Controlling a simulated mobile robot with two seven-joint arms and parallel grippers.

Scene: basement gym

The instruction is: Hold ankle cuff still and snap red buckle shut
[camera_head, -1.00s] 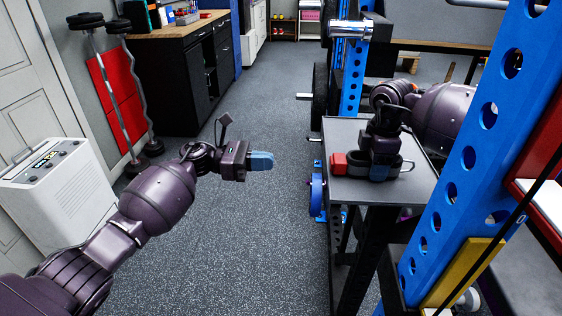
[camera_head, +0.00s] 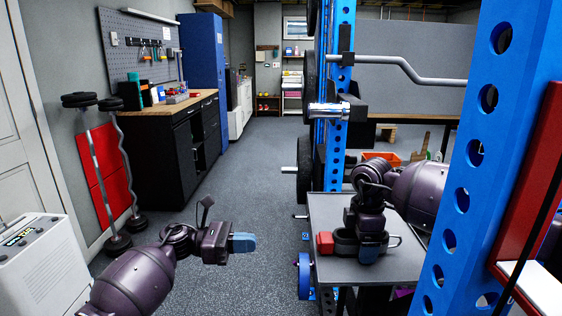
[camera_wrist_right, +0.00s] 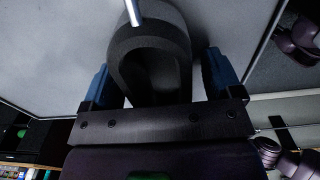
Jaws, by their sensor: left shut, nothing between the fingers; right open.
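The dark ankle cuff (camera_head: 345,246) lies on the small grey table (camera_head: 325,210), with the red buckle (camera_head: 325,242) at its left end. My right gripper (camera_head: 369,252) reaches down over the cuff from behind and hides part of it. In the right wrist view the cuff (camera_wrist_right: 150,48) is a dark padded loop between my two blue fingers (camera_wrist_right: 160,82), which are apart on either side of it. A bright metal piece shows at the loop's top. The red buckle is not visible there. My left gripper (camera_head: 243,243) is shut and empty, left of the table over open floor.
A blue rack upright (camera_head: 476,170) stands close to the table's right side. A second upright with a bar and plates (camera_head: 306,165) stands behind it. A white machine (camera_head: 35,260) is at the left. Floor between the left gripper and the table is clear.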

